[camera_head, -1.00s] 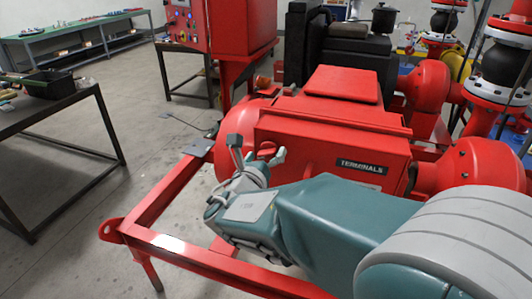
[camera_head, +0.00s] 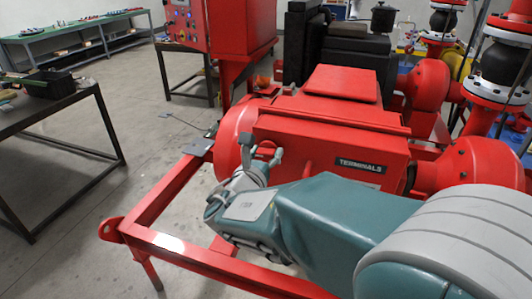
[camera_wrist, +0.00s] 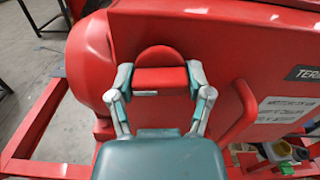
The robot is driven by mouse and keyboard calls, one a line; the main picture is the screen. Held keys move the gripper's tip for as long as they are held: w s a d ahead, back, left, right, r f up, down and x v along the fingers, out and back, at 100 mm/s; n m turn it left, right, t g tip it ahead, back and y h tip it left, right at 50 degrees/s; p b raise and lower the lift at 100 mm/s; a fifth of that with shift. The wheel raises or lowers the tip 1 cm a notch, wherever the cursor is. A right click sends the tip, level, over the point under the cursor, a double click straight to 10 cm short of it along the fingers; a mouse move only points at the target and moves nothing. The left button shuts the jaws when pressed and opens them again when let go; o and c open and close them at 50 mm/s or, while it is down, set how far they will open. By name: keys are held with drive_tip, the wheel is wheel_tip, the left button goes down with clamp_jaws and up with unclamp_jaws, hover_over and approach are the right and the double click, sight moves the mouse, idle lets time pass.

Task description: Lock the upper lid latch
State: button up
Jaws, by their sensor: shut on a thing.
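The red terminal box (camera_head: 330,137), with a black "TERMINALS" label (camera_head: 358,165), faces my arm. In the wrist view, the red latch (camera_wrist: 160,80) stands out from the box face, with a rounded red tab (camera_wrist: 160,57) behind its top edge. My gripper (camera_wrist: 159,79) has one finger at the latch's left end and one at its right end, shut on it. In the head view my gripper (camera_head: 261,150) is at the left part of the box front. The latch is mostly hidden there by the fingers.
A raised red bar (camera_wrist: 238,112) is on the box face, right of my gripper. The red skid frame (camera_head: 180,195) runs below and left of my arm. A dark table (camera_head: 60,115) stands at left, with open floor between it and the skid.

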drive_tip(key=shift+f+m, duration=0.1)
drive_tip(key=shift+m, duration=0.7)
drive_tip(key=o, duration=1.1)
drive_tip(key=shift+a, duration=0.1)
drive_tip(key=shift+o, duration=0.2)
drive_tip(key=v, duration=1.2)
